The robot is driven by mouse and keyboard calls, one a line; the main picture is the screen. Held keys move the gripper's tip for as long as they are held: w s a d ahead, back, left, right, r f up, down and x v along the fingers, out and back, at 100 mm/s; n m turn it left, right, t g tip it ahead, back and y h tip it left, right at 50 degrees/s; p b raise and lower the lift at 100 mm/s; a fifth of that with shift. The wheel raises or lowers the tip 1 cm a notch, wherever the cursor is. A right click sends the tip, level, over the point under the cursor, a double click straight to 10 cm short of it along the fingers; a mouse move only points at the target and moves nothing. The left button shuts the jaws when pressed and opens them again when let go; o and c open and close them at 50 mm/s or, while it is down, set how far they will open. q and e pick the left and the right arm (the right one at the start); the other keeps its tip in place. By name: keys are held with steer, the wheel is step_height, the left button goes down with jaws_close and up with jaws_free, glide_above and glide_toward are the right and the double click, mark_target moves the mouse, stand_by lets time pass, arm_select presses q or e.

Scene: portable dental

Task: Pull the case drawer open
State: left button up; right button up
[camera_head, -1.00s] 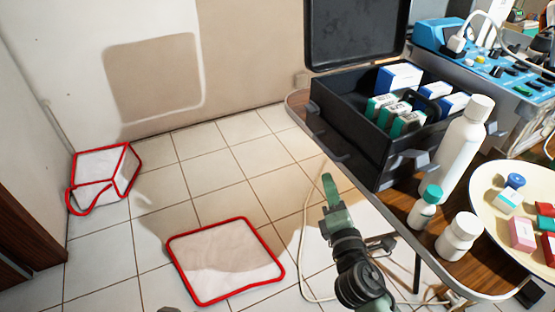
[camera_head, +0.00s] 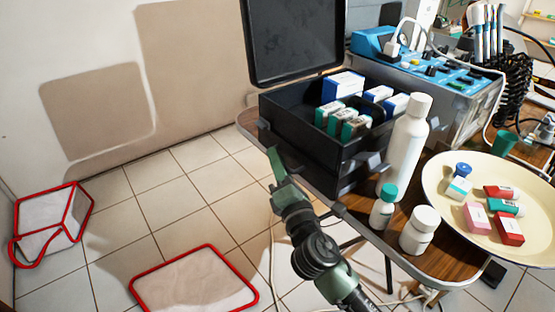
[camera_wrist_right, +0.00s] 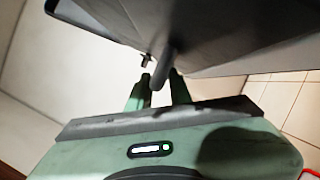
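The black case (camera_head: 318,138) stands on the wooden table with its lid (camera_head: 293,40) raised and small boxes in its open top. The drawer's outline is hard to make out in the head view. My right gripper (camera_head: 273,157) is at the left side of the case, close to its wall. In the right wrist view, a dark bar-like handle (camera_wrist_right: 163,68) reaches between the two green fingertips (camera_wrist_right: 160,84) of this gripper. The fingers stand apart, with a small gap showing beside the bar. My left gripper is out of view.
A tall white bottle (camera_head: 404,150), a green-capped bottle (camera_head: 382,212) and a white jar (camera_head: 419,238) stand right of my arm. A cream plate (camera_head: 445,215) holds several small boxes. A blue device (camera_head: 440,70) stands behind.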

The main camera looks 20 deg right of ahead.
steer(key=shift+w, duration=0.35)
jaws_close()
stand_by(1.2)
